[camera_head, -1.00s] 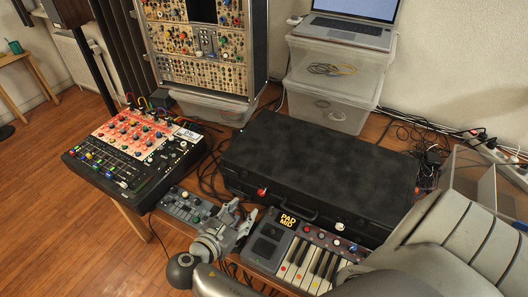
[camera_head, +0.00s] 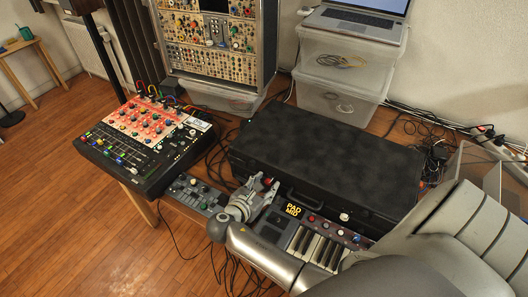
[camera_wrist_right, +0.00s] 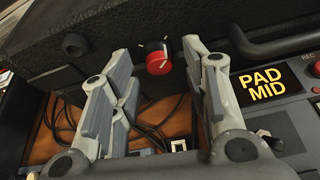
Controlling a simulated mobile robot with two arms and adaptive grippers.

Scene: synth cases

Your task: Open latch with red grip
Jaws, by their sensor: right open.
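The black case (camera_head: 325,155) lies shut on the table. Its latch with the red grip (camera_wrist_right: 158,62) is on the front face, near the left end, and looks like a small red knob on a dark mount with a pale mark. A second, whitish latch (camera_head: 344,217) is further right on the front. My right gripper (camera_head: 264,184) is open and empty, right in front of the red-grip latch. In the right wrist view its fingers (camera_wrist_right: 156,50) stand on either side of the red grip, which lies between and beyond the tips with gaps on both sides. My left gripper is not in view.
The case handle (camera_head: 303,202) is right of the red latch. The PAD MID keyboard (camera_head: 320,245) and a small grey control box (camera_head: 196,193) are close below my gripper. Cables (camera_wrist_right: 165,120) lie in the gap under the fingers. A mixer (camera_head: 145,140) stands to the left.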

